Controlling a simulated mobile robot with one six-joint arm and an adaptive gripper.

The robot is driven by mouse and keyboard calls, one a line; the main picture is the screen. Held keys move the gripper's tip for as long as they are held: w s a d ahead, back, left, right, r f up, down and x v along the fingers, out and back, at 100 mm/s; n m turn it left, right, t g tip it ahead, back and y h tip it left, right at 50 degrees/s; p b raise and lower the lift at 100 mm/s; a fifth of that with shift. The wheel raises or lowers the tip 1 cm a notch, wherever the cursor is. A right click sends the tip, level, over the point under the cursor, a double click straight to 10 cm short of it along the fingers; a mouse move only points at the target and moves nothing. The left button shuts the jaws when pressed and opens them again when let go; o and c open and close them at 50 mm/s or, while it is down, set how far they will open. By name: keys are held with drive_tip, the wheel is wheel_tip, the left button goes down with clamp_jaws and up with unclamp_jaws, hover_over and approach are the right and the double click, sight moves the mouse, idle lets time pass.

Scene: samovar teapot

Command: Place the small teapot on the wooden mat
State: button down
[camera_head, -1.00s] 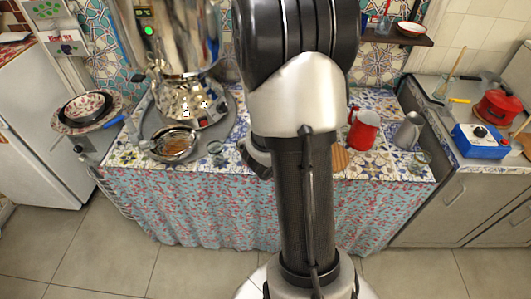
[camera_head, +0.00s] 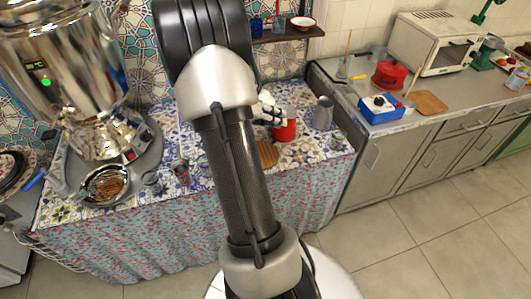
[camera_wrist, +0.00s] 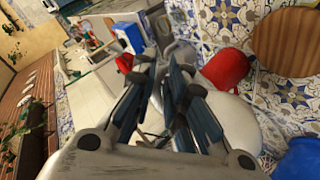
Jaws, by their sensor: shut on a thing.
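In the wrist view, my gripper (camera_wrist: 168,105) has its fingers close together on what appears to be the small teapot. A smooth white rounded body (camera_wrist: 236,122) shows beside and behind the fingers; its grasped part is hidden. In the head view, my gripper (camera_head: 272,108) is partly seen beside my arm, close to the red jug, and the teapot cannot be made out clearly there. The round wooden mat (camera_head: 267,153) lies on the tiled counter, partly hidden by my arm. It shows bare at the top right of the wrist view (camera_wrist: 290,42).
The red jug (camera_head: 285,131) stands just behind the mat, with a grey metal pitcher (camera_head: 323,113) to its right. A small glass (camera_head: 337,139) is near the counter's right edge. The large samovar (camera_head: 70,75) and a strainer bowl (camera_head: 104,186) are at the left.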

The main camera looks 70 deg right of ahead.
wheel_tip(320, 180, down, 19)
drive_tip(key=b, duration=0.5)
drive_tip(key=c, duration=2.1)
unclamp_jaws()
drive_tip(key=shift+f, duration=0.15)
drive_tip(key=o, duration=0.5)
